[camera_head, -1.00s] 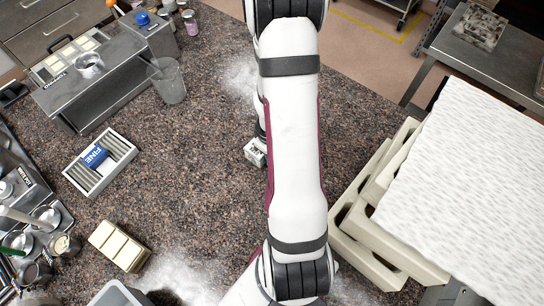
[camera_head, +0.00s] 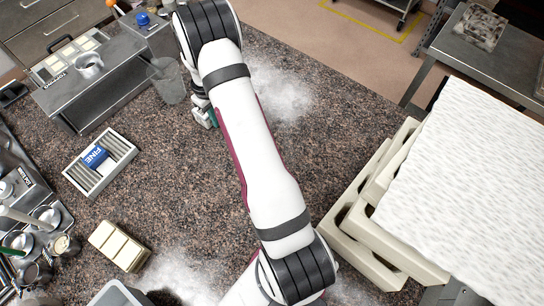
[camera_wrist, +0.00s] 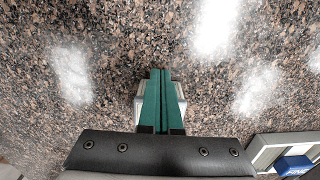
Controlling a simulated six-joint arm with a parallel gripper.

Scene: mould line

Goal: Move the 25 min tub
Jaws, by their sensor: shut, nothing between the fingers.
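No label reading 25 min can be made out in either view, so I cannot tell which thing is that tub. A clear tub (camera_head: 167,80) stands on the stone counter at the upper left of the head view. A grey open container (camera_head: 120,294) is cut off by the bottom edge. My gripper (camera_head: 208,118) is low over the counter, to the right of and below the clear tub, partly hidden by my arm. In the wrist view its green fingers (camera_wrist: 160,75) are together and empty, pointing at bare speckled stone.
A tray with a blue FINE block (camera_head: 97,158) and a cream block (camera_head: 119,246) lie on the left. Metal cups and tools crowd the left edge. Stacked cream moulds (camera_head: 375,225) stand right. The middle counter is clear, with white powder patches (camera_head: 285,95).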

